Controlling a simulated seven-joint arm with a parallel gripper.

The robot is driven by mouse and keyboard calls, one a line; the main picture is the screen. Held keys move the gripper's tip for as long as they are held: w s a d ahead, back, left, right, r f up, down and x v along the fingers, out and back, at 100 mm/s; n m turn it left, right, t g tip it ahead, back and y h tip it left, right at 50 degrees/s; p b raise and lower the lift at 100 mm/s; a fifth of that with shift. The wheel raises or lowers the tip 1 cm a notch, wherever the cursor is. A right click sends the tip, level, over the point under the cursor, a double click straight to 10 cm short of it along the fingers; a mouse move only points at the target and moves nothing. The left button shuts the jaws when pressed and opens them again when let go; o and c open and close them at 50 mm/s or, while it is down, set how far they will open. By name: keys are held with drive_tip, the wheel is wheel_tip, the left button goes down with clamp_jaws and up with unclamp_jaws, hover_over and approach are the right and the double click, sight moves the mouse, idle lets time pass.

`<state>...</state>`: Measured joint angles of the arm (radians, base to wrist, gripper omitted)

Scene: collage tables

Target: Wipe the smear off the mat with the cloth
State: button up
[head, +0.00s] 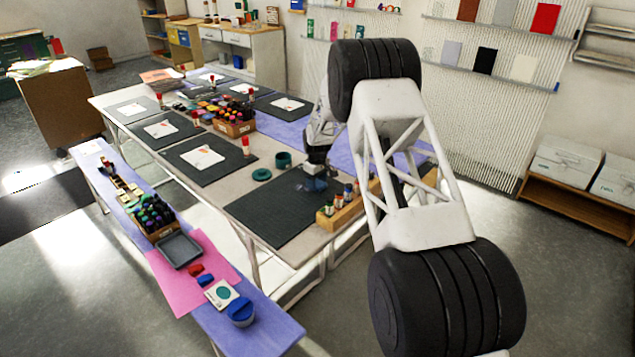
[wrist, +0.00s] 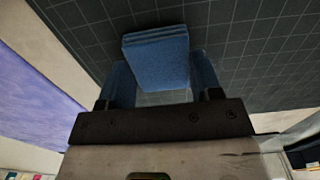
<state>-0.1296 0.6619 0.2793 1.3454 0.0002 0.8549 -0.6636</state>
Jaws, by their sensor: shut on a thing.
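The cloth (wrist: 157,60) is a folded blue pad with stacked layers. In the wrist view my gripper (wrist: 160,95) is shut on it, with a finger at each side. In the head view my gripper (head: 316,172) is low over the right part of the dark gridded mat (head: 268,215), and the cloth (head: 314,185) shows as a small blue patch below it. I cannot tell whether the cloth touches the mat. The mat also fills the upper part of the wrist view (wrist: 255,50).
A wooden block with small bottles (head: 340,212) stands at the mat's right edge. A green cup (head: 284,159) and a green lid (head: 262,175) sit behind the mat. A box of dark bottles (head: 234,124) stands farther back. The mat's left part is clear.

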sight(300, 182)
drive_tip(key=shift+w+a+f, duration=0.1)
drive_tip(key=shift+w+a, duration=0.75)
drive_tip(key=shift+w+a, duration=0.9)
drive_tip(key=shift+a, duration=0.05)
drive_tip(key=shift+w+a, duration=0.1)
drive_tip(key=shift+w+a, duration=0.8)
drive_tip(key=shift+w, duration=0.05)
drive_tip(key=shift+s+a, duration=0.1)
drive_tip(key=shift+a, duration=0.05)
drive_tip(key=shift+s+a, duration=0.45)
drive_tip(key=shift+s, duration=0.1)
